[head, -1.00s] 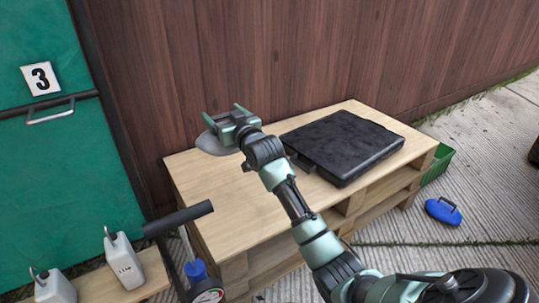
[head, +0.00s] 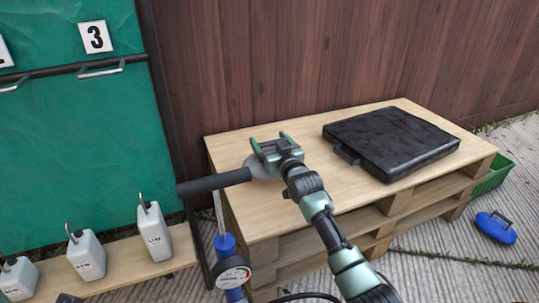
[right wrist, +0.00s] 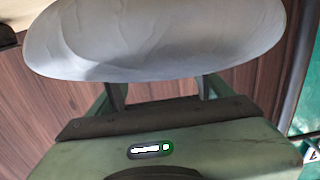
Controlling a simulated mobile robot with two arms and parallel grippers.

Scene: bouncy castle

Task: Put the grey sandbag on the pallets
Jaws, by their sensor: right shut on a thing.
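The grey sandbag (head: 262,168) shows partly below my right gripper (head: 270,146) in the head view, over the near left part of the pallets. The gripper is shut on it and hides much of it. In the right wrist view the sandbag (right wrist: 150,40) is a pale, rounded, creased bag across the fingers. The pallets (head: 310,125) are a stack with a flat wooden top. I cannot tell whether the bag touches that top. My left gripper is not in view.
A black case (head: 390,143) lies on the right part of the pallets. A pump with a black handle (head: 205,186) stands at their left front. Several white weights (head: 154,232) stand on a board at left. A green crate (head: 492,177) and blue object (head: 495,228) are at right.

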